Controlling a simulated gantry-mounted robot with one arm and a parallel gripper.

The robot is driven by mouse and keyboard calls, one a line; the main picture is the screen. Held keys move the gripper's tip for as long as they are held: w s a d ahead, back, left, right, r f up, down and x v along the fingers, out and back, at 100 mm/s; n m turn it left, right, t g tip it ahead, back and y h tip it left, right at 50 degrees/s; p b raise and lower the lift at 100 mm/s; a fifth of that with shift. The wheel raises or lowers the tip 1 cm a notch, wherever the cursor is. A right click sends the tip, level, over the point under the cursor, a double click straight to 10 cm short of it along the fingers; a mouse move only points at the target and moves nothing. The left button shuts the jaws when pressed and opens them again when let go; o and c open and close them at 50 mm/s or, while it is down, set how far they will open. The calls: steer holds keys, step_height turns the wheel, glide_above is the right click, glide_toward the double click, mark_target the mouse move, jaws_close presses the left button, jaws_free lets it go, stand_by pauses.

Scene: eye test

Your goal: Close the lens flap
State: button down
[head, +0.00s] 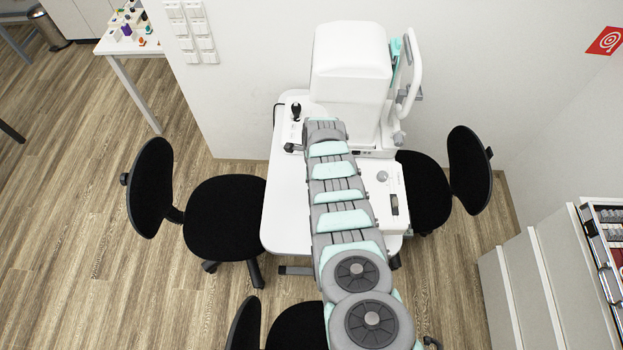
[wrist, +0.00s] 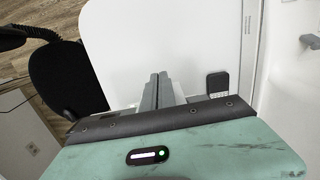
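The white eye test machine (head: 350,60) stands on a white table (head: 285,220). No lens flap can be made out for sure in either view. A large white surface (wrist: 165,40) fills the middle of the wrist view, in front of my gripper (wrist: 158,76). A small dark square piece (wrist: 217,82) shows right of the fingers; I cannot tell what it is. The two grey fingers lie close together with nothing seen between them. In the head view my arm reaches over the table toward the machine's lower left, and its end mostly hides the fingers.
A joystick (head: 296,110) stands on the table left of the machine. A white head-rest frame (head: 412,75) is on its right side. Black chairs stand left (head: 225,215) and right (head: 424,190) of the table. White drawers (head: 545,270) are at the right.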

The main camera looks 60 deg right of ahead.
steer(key=shift+a+r+p, duration=0.2)
steer(key=shift+r+p, duration=0.1)
steer(key=shift+p, duration=0.1)
steer(key=shift+d+r+p, duration=0.1)
steer(key=shift+r+p, duration=0.45)
steer(key=shift+r, duration=0.1)
step_height(320, 180, up, 13)
steer(key=p, duration=0.5)
steer(key=shift+r+p, duration=0.2)
steer(key=shift+p, duration=0.1)
